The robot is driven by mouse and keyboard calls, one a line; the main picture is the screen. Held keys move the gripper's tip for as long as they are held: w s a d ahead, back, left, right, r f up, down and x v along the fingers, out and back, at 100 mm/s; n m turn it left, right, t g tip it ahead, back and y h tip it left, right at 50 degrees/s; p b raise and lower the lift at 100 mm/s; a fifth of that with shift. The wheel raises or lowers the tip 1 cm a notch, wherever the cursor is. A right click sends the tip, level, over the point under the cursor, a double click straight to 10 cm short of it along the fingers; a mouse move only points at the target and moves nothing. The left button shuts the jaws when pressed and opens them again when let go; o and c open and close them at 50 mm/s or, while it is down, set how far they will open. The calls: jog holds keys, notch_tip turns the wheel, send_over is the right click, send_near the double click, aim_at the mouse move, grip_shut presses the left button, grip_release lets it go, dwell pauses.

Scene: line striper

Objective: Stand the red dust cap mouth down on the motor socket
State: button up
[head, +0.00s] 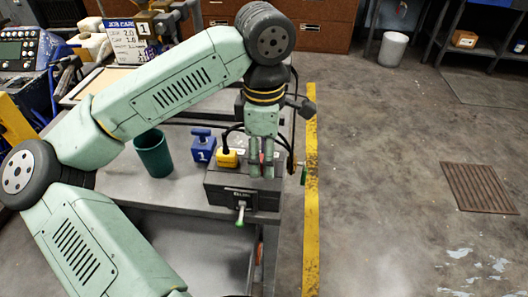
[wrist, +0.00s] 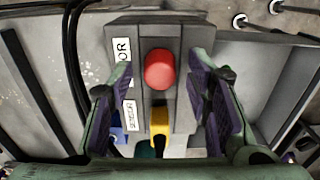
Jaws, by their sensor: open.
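The red dust cap (wrist: 160,70) is in the wrist view, its round closed face toward the camera. It appears to stand on the dark control box (wrist: 185,48), beside a white label ending in "OR". Its mouth and the motor socket under it are hidden. My gripper (wrist: 165,95) is open, its purple-padded fingers on either side of the cap with gaps between.
A yellow plug (wrist: 160,121) sits on the same box; it also shows in the head view (head: 227,158). A green-tipped lever (head: 240,215) juts from the box front.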

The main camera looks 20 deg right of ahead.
notch_tip(320, 180, up, 12)
jog(key=b, duration=0.1)
dwell(0.7)
